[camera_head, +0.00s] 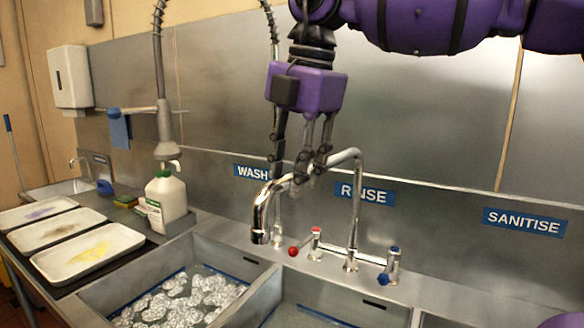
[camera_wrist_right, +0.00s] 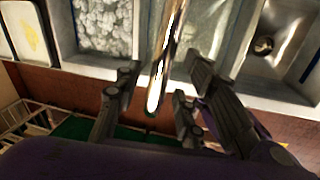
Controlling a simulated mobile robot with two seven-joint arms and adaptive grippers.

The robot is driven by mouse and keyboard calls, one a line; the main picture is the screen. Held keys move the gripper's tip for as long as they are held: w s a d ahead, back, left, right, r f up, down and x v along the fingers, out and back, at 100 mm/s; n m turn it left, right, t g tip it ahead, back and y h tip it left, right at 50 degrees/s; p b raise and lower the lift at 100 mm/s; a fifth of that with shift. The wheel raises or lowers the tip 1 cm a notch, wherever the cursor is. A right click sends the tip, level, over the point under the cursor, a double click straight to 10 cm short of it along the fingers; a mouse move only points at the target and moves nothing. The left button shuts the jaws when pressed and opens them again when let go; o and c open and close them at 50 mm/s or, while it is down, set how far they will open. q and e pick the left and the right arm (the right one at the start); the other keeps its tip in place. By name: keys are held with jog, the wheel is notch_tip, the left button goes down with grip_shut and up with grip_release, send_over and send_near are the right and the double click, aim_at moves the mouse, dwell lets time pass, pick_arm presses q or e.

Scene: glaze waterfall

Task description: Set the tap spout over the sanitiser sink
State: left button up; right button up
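The chrome tap spout (camera_head: 262,208) swings left from its upright column (camera_head: 355,210), its outlet near the divider between the wash and rinse sinks. My right gripper (camera_head: 288,182) hangs over the spout's horizontal part. In the right wrist view the spout (camera_wrist_right: 166,50) runs between its fingers, with gaps at both sides, so it looks open; any contact cannot be told. The sanitiser sink (camera_wrist_right: 270,40) is at the right in the wrist view, with a dark drain. In the head view its SANITISE label (camera_head: 524,222) is on the right wall. My left gripper is not in view.
The wash sink (camera_head: 256,266) holds suds; the rinse sink (camera_wrist_right: 208,30) is in the middle. Red (camera_head: 314,240) and blue (camera_head: 390,265) tap handles flank the column. A spray hose (camera_head: 166,125), a white jug (camera_head: 166,200) and several trays (camera_head: 88,250) are at left.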

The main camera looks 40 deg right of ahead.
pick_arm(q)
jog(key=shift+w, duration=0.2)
pick_arm(e)
jog(key=shift+c, duration=0.2)
grip_shut()
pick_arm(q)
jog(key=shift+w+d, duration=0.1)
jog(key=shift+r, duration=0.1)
